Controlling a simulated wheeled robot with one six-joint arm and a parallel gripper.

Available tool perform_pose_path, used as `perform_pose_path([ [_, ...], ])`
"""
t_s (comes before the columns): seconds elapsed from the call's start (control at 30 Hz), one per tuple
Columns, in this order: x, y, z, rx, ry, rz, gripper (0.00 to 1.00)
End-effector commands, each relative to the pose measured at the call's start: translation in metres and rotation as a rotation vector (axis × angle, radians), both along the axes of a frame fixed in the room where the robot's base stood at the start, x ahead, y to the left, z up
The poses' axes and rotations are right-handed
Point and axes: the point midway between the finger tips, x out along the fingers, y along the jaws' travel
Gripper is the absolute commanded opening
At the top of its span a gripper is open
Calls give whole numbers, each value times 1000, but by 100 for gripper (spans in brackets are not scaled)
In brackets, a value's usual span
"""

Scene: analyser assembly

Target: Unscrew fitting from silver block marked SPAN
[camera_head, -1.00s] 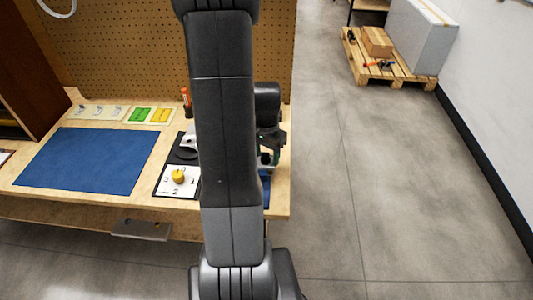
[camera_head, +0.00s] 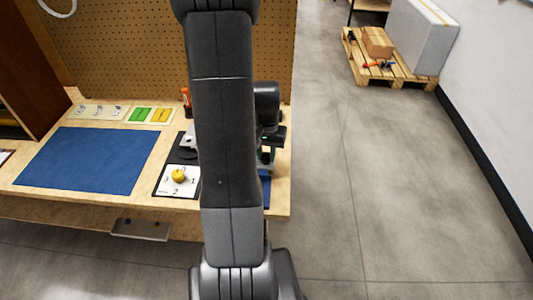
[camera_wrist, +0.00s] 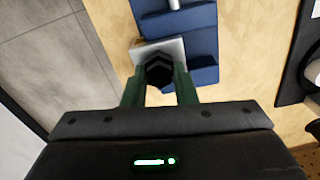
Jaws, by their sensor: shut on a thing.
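In the wrist view, my gripper (camera_wrist: 158,85) has green fingers on both sides of a dark hexagonal fitting (camera_wrist: 158,70), and it is shut on it. The fitting stands in front of a silver block (camera_wrist: 176,46), seated in or over it; I cannot tell how far it is threaded in. No SPAN marking is readable. The block sits at a blue holder (camera_wrist: 194,18), whose recesses surround part of it. In the head view, my gripper (camera_head: 267,158) is at the right end of the bench, partly behind my arm, which hides most of the block and fitting.
The wooden bench (camera_head: 100,208) carries a blue mat (camera_head: 90,160), a green and yellow card (camera_head: 150,115) and a white dial plate with a yellow knob (camera_head: 179,176). A pegboard (camera_head: 130,50) stands behind. The floor to the right is open, with a pallet (camera_head: 395,70) farther back.

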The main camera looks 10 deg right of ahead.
Motion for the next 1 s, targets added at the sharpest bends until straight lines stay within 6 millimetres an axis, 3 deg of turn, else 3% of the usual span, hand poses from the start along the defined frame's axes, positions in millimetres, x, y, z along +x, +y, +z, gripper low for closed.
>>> perform_pose_path([
  [0.3,0,0,0,0,-1,23,2],
  [0.7,1,2,0,0,-1,345,2],
  [1.0,1,2,0,0,-1,356,2],
])
